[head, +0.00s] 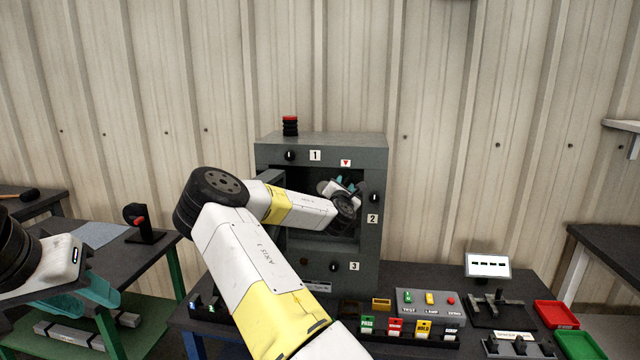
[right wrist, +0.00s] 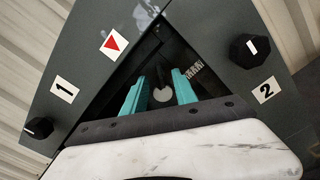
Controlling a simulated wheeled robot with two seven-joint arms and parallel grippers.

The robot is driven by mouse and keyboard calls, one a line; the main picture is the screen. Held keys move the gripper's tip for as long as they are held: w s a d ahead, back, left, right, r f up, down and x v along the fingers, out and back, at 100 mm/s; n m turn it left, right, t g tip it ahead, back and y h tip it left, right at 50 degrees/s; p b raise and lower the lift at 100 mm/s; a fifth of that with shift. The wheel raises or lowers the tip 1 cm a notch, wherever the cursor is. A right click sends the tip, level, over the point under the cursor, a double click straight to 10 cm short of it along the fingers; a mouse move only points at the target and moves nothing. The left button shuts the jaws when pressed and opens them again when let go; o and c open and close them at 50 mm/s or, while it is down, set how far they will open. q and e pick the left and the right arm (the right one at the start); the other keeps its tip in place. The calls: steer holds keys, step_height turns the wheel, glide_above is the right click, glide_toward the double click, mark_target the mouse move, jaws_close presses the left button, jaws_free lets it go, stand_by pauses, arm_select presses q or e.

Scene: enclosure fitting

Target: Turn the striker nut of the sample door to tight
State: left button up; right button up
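The dark grey enclosure (head: 376,250) stands on the bench with its square front opening facing me. My right arm reaches into this opening, and its gripper (head: 340,186) is inside, small and partly hidden by the wrist. In the right wrist view, the teal fingers of my right gripper (right wrist: 163,82) are apart and point into the dark interior. A small pale round piece (right wrist: 162,95) shows between them; I cannot tell whether it is the striker nut or whether anything touches it. My left gripper (head: 88,294) hangs at the far left, away from the enclosure.
Knobs labelled 1, 2 (head: 374,197) and 3 surround the opening, close to my right arm. A red-topped button (head: 290,126) stands on top. A button box (head: 426,302), a small display (head: 487,265) and red and green trays (head: 556,314) occupy the bench to the right.

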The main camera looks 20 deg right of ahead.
mark_target(346, 180)
steer(key=shift+x, duration=1.35)
jaws_close()
